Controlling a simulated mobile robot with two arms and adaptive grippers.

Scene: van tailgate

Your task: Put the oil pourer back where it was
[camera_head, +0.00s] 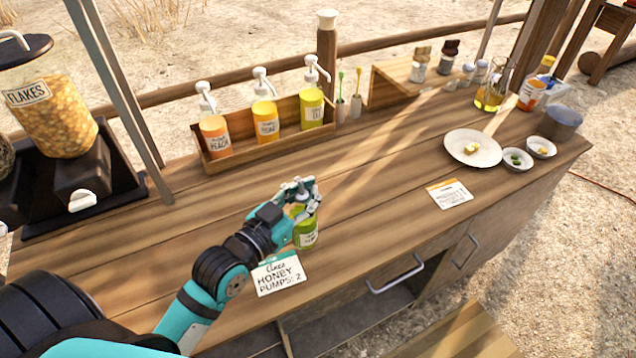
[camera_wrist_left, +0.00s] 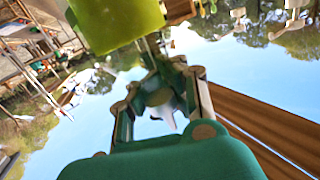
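The likely oil pourer (camera_head: 490,95), a clear glass vessel with yellow oil, stands upright near the counter's far right end. My left gripper (camera_head: 303,188) is far from it, at the top of a yellow-green bottle (camera_head: 306,233) near the counter's front edge. In the left wrist view, the bottle (camera_wrist_left: 115,20) fills the top, and a small white part (camera_wrist_left: 165,110) shows among the finger links of my left gripper (camera_wrist_left: 160,85). The bottle's top is mostly hidden by the fingers, so I cannot tell whether they are closed on it. My right gripper is not in view.
A honey pumps card (camera_head: 278,274) lies beside the bottle. A wooden rack (camera_head: 262,148) holds three pump bottles behind. A plate (camera_head: 472,147), two small bowls (camera_head: 517,159) and a blue-grey pot (camera_head: 560,121) stand right.

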